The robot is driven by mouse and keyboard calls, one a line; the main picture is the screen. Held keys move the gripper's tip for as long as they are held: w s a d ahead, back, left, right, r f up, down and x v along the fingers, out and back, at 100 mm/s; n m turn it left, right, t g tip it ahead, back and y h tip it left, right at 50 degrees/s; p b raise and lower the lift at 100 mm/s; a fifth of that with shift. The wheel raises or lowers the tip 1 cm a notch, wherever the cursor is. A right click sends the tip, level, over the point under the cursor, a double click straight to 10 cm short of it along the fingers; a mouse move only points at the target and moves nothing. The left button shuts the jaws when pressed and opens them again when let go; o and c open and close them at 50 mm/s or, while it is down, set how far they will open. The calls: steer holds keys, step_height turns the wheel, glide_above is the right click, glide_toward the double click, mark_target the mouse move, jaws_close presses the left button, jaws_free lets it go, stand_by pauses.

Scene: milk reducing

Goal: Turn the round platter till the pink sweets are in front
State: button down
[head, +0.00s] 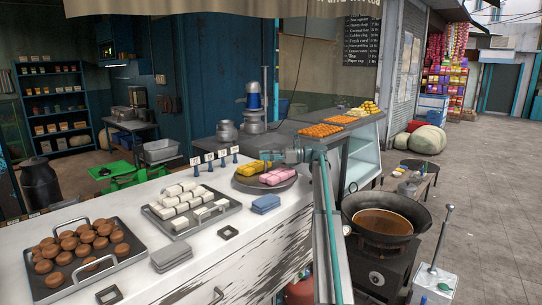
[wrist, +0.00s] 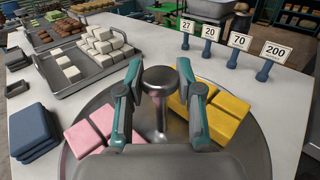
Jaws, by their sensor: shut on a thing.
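The round metal platter (head: 244,187) stands on the white counter, and its rim shows in the wrist view (wrist: 101,97). Pink sweets (head: 278,176) lie on its near right part in the head view. Yellow sweets (head: 252,168) lie on its far left part. In the wrist view the pink sweets (wrist: 92,131) are left of the centre and the yellow sweets (wrist: 222,108) right. My gripper (wrist: 160,74) is over the platter's middle, its fingers on both sides of the upright metal knob (wrist: 162,86), shut on it. My gripper (head: 274,157) hides the knob in the head view.
A tray of white sweets (head: 151,212) and a tray of brown sweets (head: 122,262) stand left of the platter. Blue pads (head: 265,204) lie close in front of it. Price signs (head: 209,158) stand behind it. A large pan (head: 350,209) is off the counter at right.

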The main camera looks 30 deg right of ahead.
steer(key=c, duration=0.7)
jaws_free()
steer(key=v, duration=1.2)
